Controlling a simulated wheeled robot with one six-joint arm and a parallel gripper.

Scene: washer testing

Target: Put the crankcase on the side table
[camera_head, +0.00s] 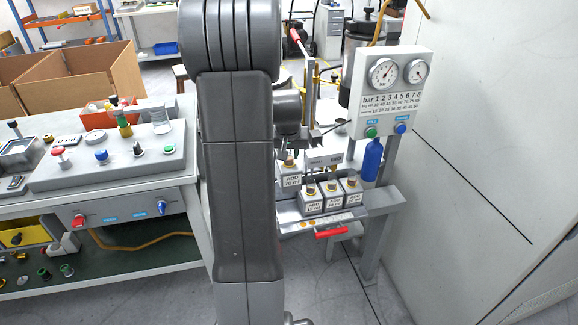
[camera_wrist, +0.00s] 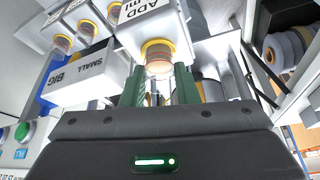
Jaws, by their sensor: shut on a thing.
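In the wrist view my gripper (camera_wrist: 159,82) has its two green fingers closed around a short round knob (camera_wrist: 158,56) with a yellow-orange ring. The knob sits on a white block marked ADD (camera_wrist: 148,22). In the head view my grey arm hides most of the gripper. A block labelled ADD 10 ml (camera_head: 291,181) stands at the back of a grey stand (camera_head: 380,200), right of my arm. I cannot make out a part that is clearly the crankcase. I cannot tell which surface is the side table.
More knobbed ADD blocks (camera_head: 333,204) stand in front on the stand. A gauge panel (camera_head: 392,95) and a blue bottle (camera_head: 372,160) are close on the right, beside a white wall. A workbench with a control box (camera_head: 110,165) and cardboard boxes (camera_head: 85,75) are left.

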